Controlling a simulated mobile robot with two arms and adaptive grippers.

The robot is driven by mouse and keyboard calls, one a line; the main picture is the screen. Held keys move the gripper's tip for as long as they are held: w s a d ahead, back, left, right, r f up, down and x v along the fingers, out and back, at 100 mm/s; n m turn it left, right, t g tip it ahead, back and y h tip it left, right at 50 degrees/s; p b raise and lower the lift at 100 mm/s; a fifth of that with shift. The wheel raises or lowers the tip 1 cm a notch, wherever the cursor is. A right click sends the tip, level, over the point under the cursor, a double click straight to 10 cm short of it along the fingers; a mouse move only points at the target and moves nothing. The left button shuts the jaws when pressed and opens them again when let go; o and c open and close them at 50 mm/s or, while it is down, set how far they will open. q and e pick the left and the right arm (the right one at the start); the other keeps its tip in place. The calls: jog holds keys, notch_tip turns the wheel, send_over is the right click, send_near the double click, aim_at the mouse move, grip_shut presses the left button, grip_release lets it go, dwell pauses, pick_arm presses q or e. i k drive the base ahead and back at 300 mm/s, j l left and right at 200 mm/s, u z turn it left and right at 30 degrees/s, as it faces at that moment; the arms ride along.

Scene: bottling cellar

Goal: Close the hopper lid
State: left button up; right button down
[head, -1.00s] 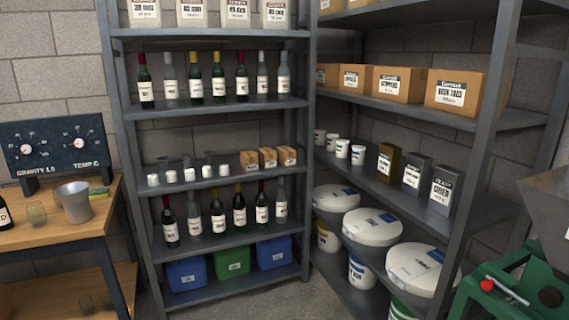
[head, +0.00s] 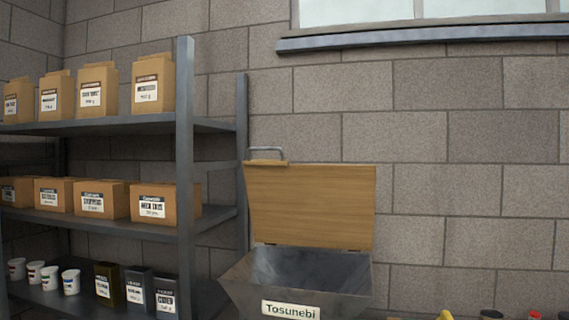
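The hopper (head: 345,297) is a grey metal bin labelled "Tosunebi" at the bottom middle of the head view. Its inside shows empty dark metal, and its lower part is cut off by the frame. The hopper lid (head: 312,205) is a wooden panel standing upright and open at the hopper's back edge, in front of the block wall. Hinges show at its lower edge. A grey metal handle (head: 267,150) is at the lid's top left corner. Neither of my grippers is in view.
A metal shelf (head: 212,226) with cardboard boxes (head: 150,204), tubs and cartons stands left of the hopper, its post close to the lid. A window (head: 420,12) with a ledge is above. Tops of small objects (head: 490,314) show at the bottom right.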

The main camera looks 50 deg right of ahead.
aim_at(322, 205)
jog(key=z, duration=1.55)
jog(key=i+l+z, duration=0.15)
jog(key=k+l, duration=0.05)
